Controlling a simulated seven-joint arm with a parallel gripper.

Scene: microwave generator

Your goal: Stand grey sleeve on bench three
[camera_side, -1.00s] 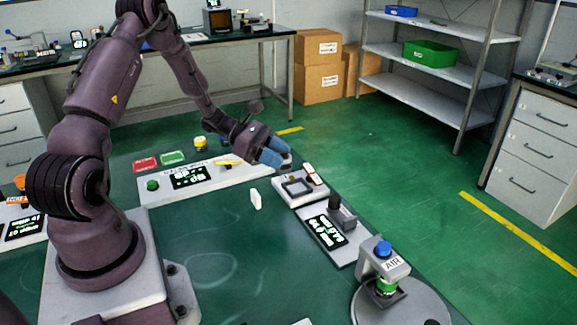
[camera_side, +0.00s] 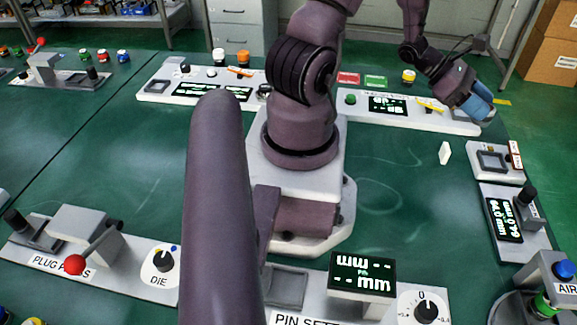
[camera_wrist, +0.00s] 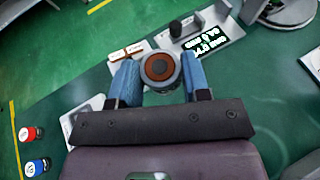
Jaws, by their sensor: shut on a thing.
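In the wrist view, my gripper (camera_wrist: 160,80) is shut on a round grey sleeve (camera_wrist: 160,84), held between its two blue fingers. I look onto its end, a grey rim around a brown-orange inside with a dark centre. In the side view, my gripper (camera_side: 480,106) is at the upper right, tilted down, above the far right corner of the green table, close to the long white panel's right end. The sleeve is mostly hidden there by the fingers. I cannot tell which spot is bench three.
A white unit with a dark square frame (camera_side: 491,160) lies below my gripper. Nearer stand a gauge with a lit display (camera_side: 503,220) and an AIR station (camera_side: 550,285). A small white block (camera_side: 445,152) stands on the table. The table's middle is mostly clear.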

